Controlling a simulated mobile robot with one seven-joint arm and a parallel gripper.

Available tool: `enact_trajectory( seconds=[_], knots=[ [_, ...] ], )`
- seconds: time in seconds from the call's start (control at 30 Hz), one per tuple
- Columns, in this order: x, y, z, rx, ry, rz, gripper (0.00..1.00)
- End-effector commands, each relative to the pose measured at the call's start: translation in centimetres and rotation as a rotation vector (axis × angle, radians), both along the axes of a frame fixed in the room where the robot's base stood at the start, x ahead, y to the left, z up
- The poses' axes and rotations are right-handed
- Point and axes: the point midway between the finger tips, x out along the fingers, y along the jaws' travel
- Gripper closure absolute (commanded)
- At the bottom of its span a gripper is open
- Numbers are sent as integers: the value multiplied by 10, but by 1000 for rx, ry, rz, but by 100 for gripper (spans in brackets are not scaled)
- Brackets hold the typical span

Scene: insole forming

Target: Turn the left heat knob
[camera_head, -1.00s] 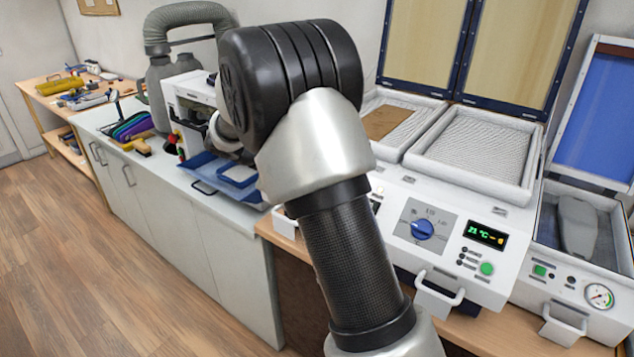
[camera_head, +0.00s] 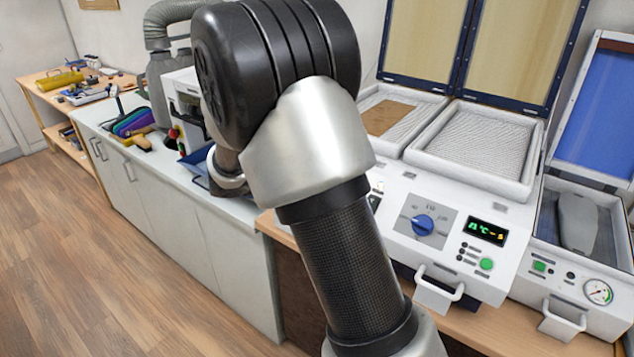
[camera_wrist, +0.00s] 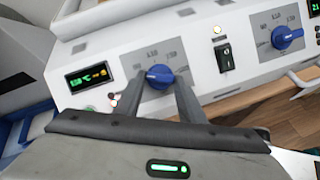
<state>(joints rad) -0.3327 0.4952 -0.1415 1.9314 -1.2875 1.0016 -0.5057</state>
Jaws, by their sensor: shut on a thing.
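The left heat knob (camera_wrist: 160,76) is blue and sits on a grey dial plate on the white panel in the wrist view. My gripper (camera_wrist: 161,82) has one finger on each side of it and is shut on it. The knob's pointer direction is hard to read. A small display (camera_wrist: 90,76) is left of the knob, with a red light below it. In the head view my arm hides the left knob and my gripper.
The right blue knob (camera_head: 423,225) stands free on its dial, and also shows in the wrist view (camera_wrist: 287,38). A black switch (camera_wrist: 223,56) sits between the knobs. A handle (camera_head: 438,290) juts from the machine's front. A press with a blue lid (camera_head: 600,115) stands at right.

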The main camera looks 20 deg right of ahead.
Motion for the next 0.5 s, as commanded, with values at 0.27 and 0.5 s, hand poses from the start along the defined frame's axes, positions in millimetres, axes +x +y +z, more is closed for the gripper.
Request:
enact_trajectory(
  seconds=[0.27, 0.5],
  knots=[
    [-3, -1, 0, -87, 131, 175, 86],
    [-4, -2, 0, -138, 211, 282, 86]
  ],
)
